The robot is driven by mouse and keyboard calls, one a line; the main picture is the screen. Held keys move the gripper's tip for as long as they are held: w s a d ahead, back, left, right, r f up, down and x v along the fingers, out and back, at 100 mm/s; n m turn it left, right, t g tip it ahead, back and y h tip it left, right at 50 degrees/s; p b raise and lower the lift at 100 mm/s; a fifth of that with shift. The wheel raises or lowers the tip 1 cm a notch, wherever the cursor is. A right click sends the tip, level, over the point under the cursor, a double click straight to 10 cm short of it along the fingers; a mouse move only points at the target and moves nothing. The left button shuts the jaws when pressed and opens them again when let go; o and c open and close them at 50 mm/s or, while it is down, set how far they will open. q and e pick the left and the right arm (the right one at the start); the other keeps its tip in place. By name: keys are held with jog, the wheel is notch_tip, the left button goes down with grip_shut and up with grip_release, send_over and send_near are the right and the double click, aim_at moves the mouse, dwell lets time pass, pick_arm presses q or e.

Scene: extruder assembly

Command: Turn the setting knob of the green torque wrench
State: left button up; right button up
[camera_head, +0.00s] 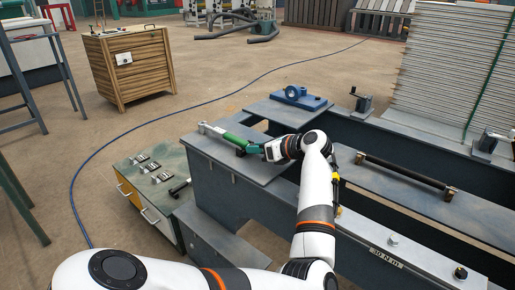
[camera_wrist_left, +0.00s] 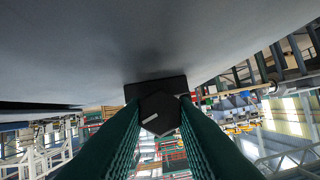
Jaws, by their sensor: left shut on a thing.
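The green torque wrench (camera_head: 232,138) lies on a grey plate (camera_head: 200,147) of the bench, its silver head pointing left and its green handle towards my left gripper (camera_head: 254,147). In the left wrist view, the dark hexagonal setting knob (camera_wrist_left: 160,114) with a white mark sits between the two green fingers of my left gripper. The fingers are shut on the knob at the handle's end. In the head view the gripper hides the knob. My right gripper is not in view.
A blue fixture (camera_head: 296,97) stands on the plate behind the gripper. A black bar (camera_head: 404,171) lies to the right. A wooden crate (camera_head: 130,68) stands on open floor.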

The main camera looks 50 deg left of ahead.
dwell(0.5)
pick_arm(q)
jog(key=o, duration=1)
jog(key=v, duration=0.7)
jog(key=shift+d+r, duration=0.1)
jog(key=shift+d, duration=0.15)
